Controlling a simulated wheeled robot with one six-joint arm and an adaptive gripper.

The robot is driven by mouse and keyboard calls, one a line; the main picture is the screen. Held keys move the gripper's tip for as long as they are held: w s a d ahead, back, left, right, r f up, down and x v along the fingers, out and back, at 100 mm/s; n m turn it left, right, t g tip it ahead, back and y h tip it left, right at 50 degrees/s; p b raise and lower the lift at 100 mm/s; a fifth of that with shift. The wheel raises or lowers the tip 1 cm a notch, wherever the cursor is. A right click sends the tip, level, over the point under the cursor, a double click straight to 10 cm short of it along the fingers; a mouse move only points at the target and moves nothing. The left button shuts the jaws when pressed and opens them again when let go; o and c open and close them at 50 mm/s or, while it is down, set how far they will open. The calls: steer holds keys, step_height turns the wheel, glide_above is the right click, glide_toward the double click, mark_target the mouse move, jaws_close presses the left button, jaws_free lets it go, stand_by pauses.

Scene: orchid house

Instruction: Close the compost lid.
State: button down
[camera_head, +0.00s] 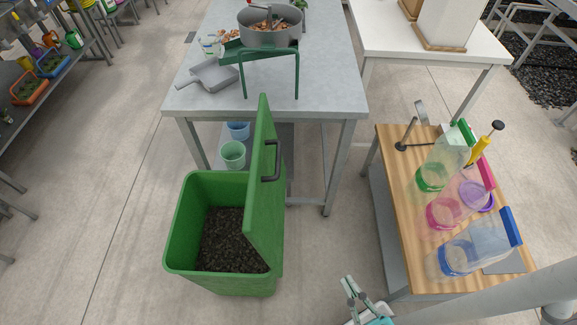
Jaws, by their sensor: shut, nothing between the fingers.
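A green compost bin (178,235) stands on the floor left of centre, with dark compost (228,240) inside. Its green lid (264,200) stands up on the bin's right side, near vertical, so the bin is open. A dark handle (272,160) is on the lid's right face. My gripper (350,284) is at the bottom, right of the bin, apart from the lid. Its fingers are shut and hold nothing.
A grey table (330,90) behind the bin bears a pot, a green stand and a dustpan (208,75). A wooden-topped table (395,175) with several clear bottles stands to the right. Bare floor lies between the bin and that table.

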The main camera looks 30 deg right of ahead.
steer(key=w+d+n+y, duration=0.3)
steer(key=w+n+y, duration=0.6)
steer(key=w+n, duration=0.15)
steer(key=w+d+n+y, duration=0.4)
steer(key=w+n+y, duration=0.55)
steer(key=n, duration=0.25)
steer(key=w+d+f+n+g+y, duration=0.2)
steer(key=w+d+n+g, duration=0.2)
steer(key=d+n+g, duration=0.25)
steer(key=r+x, duration=0.1)
steer(key=x, duration=1.2)
steer(key=shift+a+r, duration=0.1)
steer(key=shift+a, duration=0.05)
